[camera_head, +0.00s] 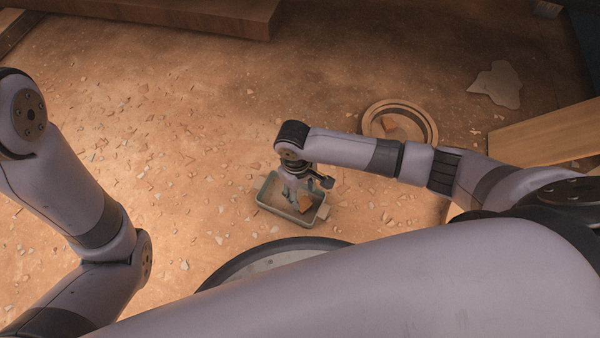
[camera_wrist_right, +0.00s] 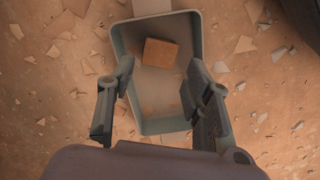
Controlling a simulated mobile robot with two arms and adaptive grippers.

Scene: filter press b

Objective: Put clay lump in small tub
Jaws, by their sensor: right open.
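A small grey-green rectangular tub (camera_head: 286,213) stands on the dusty floor near the middle of the head view. It also fills the middle of the wrist view (camera_wrist_right: 165,127). An orange-brown block, seemingly the clay lump (camera_head: 306,202), lies inside the tub, towards its far end in the wrist view (camera_wrist_right: 160,52). My right gripper (camera_head: 297,192) is over the tub and points down. In the wrist view its two fingers (camera_wrist_right: 160,80) are spread wide with nothing between them, and the lump lies beyond their tips. My left arm shows, but its gripper is out of view.
A round ring-shaped pan (camera_head: 433,131) with a brown piece in it lies behind my right arm. A wooden plank (camera_head: 545,135) is at the right and a pale patch (camera_head: 497,84) lies beyond. Small shards litter the floor. The left-centre floor is otherwise open.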

